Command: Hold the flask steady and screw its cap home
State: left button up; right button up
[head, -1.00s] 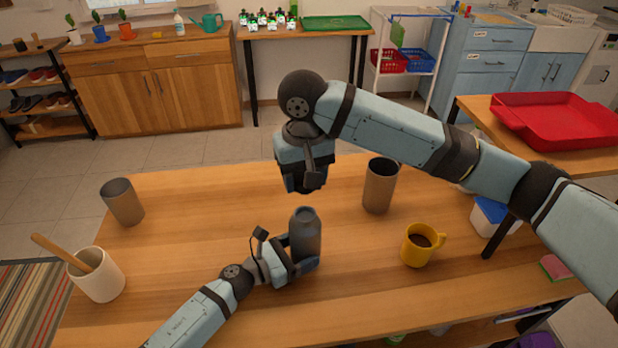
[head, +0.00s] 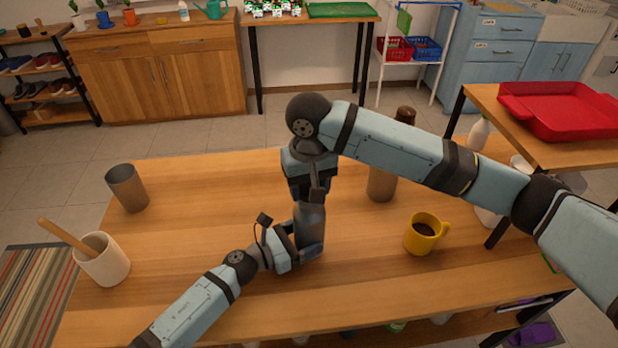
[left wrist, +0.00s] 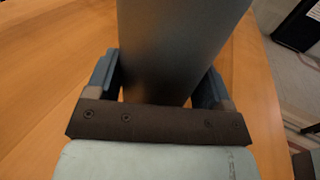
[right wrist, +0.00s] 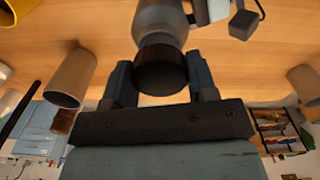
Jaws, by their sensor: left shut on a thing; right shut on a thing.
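The grey flask (head: 309,226) stands upright on the wooden table in the head view. My left gripper (head: 312,253) is shut around its lower body from the side; the flask also fills the middle of the left wrist view (left wrist: 175,45). My right gripper (head: 310,192) points down over the flask's top. In the right wrist view its fingers are shut on the black cap (right wrist: 160,70), which sits at the mouth of the flask (right wrist: 160,22). The cap is hidden in the head view, and I cannot tell how deep its thread is engaged.
A brown-grey cup (head: 381,183) stands just right of the flask, partly behind my right arm. A yellow mug (head: 420,241) stands at the right. Another cup (head: 127,188) and a white pot (head: 103,264) with a wooden handle stand at the left. The table between them is clear.

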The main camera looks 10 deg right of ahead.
jog(key=shift+f, duration=0.9)
jog(key=o, duration=0.3)
jog(key=c, duration=0.4)
jog(key=shift+o, duration=0.2)
jog(key=m, duration=0.5)
jog(key=shift+f+m, duration=0.1)
jog(key=shift+m, duration=0.2)
jog(key=m, duration=0.3)
jog(key=shift+m, duration=0.3)
